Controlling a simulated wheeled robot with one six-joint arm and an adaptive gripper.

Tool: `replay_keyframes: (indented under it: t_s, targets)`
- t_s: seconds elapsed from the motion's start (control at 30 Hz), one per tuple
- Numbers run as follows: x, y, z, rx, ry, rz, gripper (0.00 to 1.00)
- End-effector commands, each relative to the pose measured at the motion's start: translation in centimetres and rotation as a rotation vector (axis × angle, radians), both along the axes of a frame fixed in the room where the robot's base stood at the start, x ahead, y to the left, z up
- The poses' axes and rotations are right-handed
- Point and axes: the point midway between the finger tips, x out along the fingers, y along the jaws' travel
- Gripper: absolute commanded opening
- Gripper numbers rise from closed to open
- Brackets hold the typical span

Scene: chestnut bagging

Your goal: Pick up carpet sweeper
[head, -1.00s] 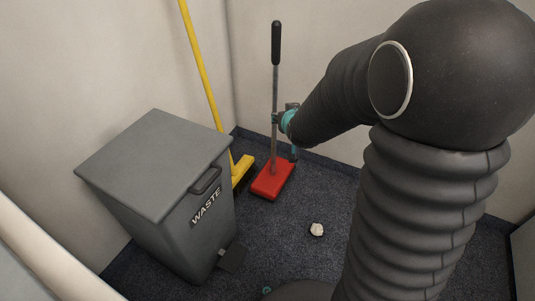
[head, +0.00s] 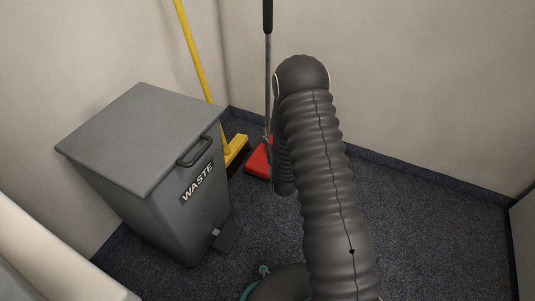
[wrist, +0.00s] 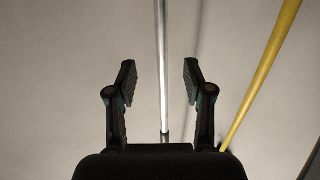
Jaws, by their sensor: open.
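The carpet sweeper has a red head (head: 258,160), a thin grey metal pole and a black grip (head: 267,15) at the top. It stands upright in the corner, and my arm hides part of its head in the head view. In the wrist view its shiny pole (wrist: 162,75) runs upright between the two fingers of my gripper (wrist: 160,82). The fingers are open and apart from the pole on both sides. In the head view my gripper is hidden behind my arm. I cannot tell how deep the pole lies between the fingers.
A yellow broom (head: 196,52) leans in the corner left of the sweeper; its handle also shows right of my gripper in the wrist view (wrist: 262,70). A grey waste bin (head: 140,140) stands at the left. Walls close in behind. Carpet at the right (head: 420,230) is clear.

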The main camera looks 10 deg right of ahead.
Motion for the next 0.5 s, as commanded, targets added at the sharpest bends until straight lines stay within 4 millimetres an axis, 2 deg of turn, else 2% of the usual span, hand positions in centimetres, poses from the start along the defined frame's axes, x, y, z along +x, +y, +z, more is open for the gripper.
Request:
replay_keyframes:
  t_s: [0.5]
  targets:
    - [7.7,-0.3,-0.1,0.000,-0.004,0.000,0.52]
